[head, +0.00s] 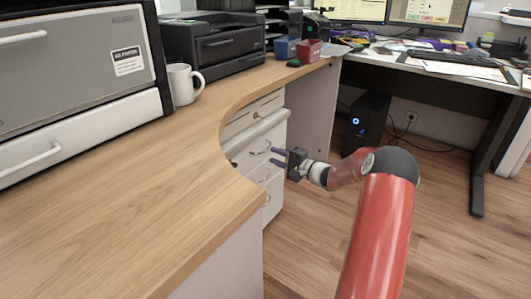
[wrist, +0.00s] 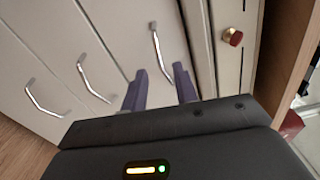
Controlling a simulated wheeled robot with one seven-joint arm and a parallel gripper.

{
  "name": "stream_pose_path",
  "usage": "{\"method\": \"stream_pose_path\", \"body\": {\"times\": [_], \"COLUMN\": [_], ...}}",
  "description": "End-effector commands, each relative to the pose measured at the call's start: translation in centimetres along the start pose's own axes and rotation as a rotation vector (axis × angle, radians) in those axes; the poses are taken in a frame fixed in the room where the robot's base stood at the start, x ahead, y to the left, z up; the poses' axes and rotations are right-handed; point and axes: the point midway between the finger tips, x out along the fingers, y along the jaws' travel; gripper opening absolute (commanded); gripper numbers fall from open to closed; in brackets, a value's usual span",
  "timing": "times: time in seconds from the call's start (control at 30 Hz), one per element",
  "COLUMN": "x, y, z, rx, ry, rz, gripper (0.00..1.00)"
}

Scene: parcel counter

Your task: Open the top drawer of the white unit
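The white unit (head: 272,190) stands under the curved wooden counter, with its drawer fronts partly hidden by the counter edge. The top drawer's curved metal handle (head: 260,148) shows just left of my gripper (head: 278,158). In the wrist view the unit appears turned sideways, and that handle (wrist: 155,45) lies just beyond the fingertips, roughly in line with the gap between them. My gripper (wrist: 159,78) is open, with two dark fingers apart and nothing visible between them. I cannot tell whether a finger touches the handle. The top drawer looks shut or nearly so.
Two lower handles (wrist: 95,80) (wrist: 42,100) show in the wrist view. A red knob (wrist: 233,37) sits on the panel above the top drawer. The wooden counter (head: 150,170) overhangs at left, holding a white mug (head: 182,85). Floor (head: 310,240) in front is clear.

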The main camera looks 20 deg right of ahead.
Motion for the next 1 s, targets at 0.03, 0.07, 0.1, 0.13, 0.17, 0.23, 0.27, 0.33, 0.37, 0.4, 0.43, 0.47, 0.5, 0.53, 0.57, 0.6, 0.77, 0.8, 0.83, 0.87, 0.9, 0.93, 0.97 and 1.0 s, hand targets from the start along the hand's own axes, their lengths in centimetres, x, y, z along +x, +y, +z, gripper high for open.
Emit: {"method": "stream_pose_path", "body": {"times": [0.03,0.07,0.1,0.13,0.17,0.23,0.27,0.33,0.37,0.4,0.43,0.47,0.5,0.53,0.57,0.6,0.77,0.8,0.83,0.87,0.9,0.93,0.97,1.0], "x": [1.0,1.5,2.0,2.4,2.8,3.5,3.7,4.0,4.1,4.2,4.2,4.2,4.2,4.2,4.2,4.2,4.2,4.2,4.2,4.2,4.2,4.2,4.2,4.2], "y": [0.0,0.0,-0.1,0.0,0.0,0.0,0.0,0.0,0.0,0.0,0.0,0.0,0.0,0.0,0.0,0.0,0.0,0.0,0.0,0.0,0.0,0.0,0.0,0.0], "z": [0.1,0.1,0.1,0.1,0.1,0.0,0.0,0.0,0.0,0.0,0.0,0.0,0.0,0.0,0.0,0.0,0.0,0.0,0.0,0.0,0.0,0.0,0.0,0.0], "rx": [0.0,0.0,0.0,0.0,0.001,0.001,0.001,0.001,0.001,0.0,0.0,0.0,0.0,0.0,0.0,0.0,0.0,0.0,0.0,0.0,0.0,0.0,0.0,0.0], "ry": [-0.002,-0.002,-0.001,-0.001,-0.001,0.0,0.0,0.0,0.0,0.0,0.0,0.0,0.0,0.0,0.0,0.0,0.001,0.0,0.001,0.001,0.001,0.001,0.001,0.001], "rz": [0.0,0.0,-0.001,-0.001,0.0,0.001,0.001,0.001,0.0,0.0,0.001,0.001,0.001,0.001,0.001,0.001,0.001,0.001,0.001,0.001,0.001,0.001,0.001,0.001], "gripper": [0.29,0.29,0.29,0.29,0.29,0.29,0.29,0.29,0.29,0.29,0.29,0.29,0.29,0.29,0.29,0.29,0.1,0.04,0.0,0.0,0.0,0.0,0.0,0.0]}}
